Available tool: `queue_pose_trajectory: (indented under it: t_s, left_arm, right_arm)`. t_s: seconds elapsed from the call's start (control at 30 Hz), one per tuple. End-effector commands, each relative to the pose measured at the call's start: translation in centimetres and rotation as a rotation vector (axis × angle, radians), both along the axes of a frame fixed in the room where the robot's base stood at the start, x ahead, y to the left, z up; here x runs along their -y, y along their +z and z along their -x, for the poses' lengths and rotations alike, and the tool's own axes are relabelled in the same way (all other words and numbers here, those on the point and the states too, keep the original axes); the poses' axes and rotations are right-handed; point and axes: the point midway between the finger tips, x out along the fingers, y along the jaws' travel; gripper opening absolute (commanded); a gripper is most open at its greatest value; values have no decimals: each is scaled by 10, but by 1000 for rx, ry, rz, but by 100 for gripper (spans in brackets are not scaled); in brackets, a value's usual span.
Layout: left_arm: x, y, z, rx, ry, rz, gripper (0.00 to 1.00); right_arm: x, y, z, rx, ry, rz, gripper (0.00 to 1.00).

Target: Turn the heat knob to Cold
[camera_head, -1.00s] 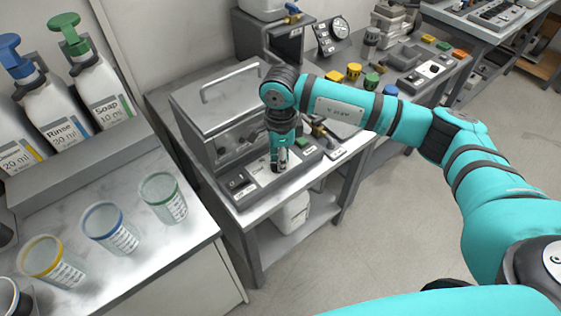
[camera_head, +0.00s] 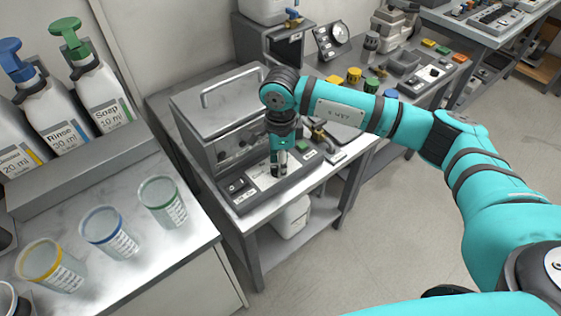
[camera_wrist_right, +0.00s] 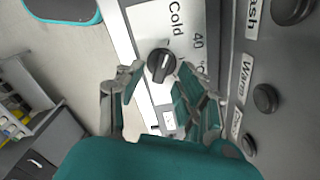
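The heat knob (camera_wrist_right: 160,65) is a small dark round knob with a raised grip bar. It sits on a light panel plate (camera_wrist_right: 190,22) printed "Cold" and "40 °C". My right gripper (camera_wrist_right: 158,80) is open in the right wrist view, one finger on each side of the knob. The fingertips look slightly apart from it; contact cannot be told. In the head view my right gripper (camera_head: 279,168) points down over the control panel (camera_head: 262,183) at the front of the grey lidded machine (camera_head: 222,115), hiding the knob there. My left gripper is not in view.
A black switch (camera_head: 236,186) lies left of the gripper on the panel. Other dark knobs (camera_wrist_right: 265,98) stand beside the plate, near a "Warm" label. Cups (camera_head: 108,232) and pump bottles (camera_head: 98,90) occupy the left counter. Open floor (camera_head: 390,220) lies right.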

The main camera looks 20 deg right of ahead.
Motion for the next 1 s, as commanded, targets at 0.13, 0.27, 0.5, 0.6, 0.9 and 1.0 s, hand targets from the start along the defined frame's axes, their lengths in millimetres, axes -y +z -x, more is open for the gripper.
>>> queue_pose_trajectory:
  t_s: [0.13, 0.27, 0.5, 0.6, 0.9, 1.0]
  left_arm:
    - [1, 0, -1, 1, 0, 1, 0]
    - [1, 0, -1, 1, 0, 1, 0]
    - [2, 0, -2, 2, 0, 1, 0]
    - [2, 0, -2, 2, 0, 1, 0]
    - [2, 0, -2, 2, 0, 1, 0]
    - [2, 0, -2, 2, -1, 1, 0]
  right_arm:
    - [0, 25, -1, 6, 2, -1, 37]
    - [0, 54, -1, 5, 0, -1, 37]
    - [0, 98, -1, 5, 1, -1, 37]
    - [0, 109, -1, 3, 1, -1, 37]
    - [0, 115, 0, 1, 0, -1, 37]
    - [0, 115, 0, 1, 0, -1, 37]
